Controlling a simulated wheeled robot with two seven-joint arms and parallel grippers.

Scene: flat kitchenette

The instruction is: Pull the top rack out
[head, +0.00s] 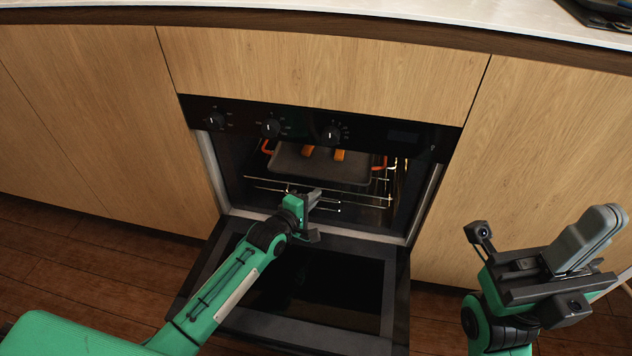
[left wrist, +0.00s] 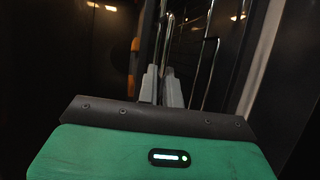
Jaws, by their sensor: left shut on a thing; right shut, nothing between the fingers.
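The oven door (head: 300,285) is folded down and open. The top rack (head: 268,181), made of shiny wire, is inside the oven under a dark baking tray (head: 335,171). My left gripper (head: 313,196) reaches over the door to the rack's front. In the left wrist view its two grey fingers (left wrist: 162,88) are closed around a wire of the rack (left wrist: 162,40). The exact contact is small and partly hidden by the fingers. My right gripper (head: 603,215) is shut and empty, off to the right of the oven.
The tray has orange handles (head: 379,163) and orange-brown food pieces (head: 339,155) on it. Oven knobs (head: 271,128) line the panel above. Wooden cabinets (head: 540,150) flank the oven, under a pale counter (head: 420,10). Floor (head: 60,265) is clear at left.

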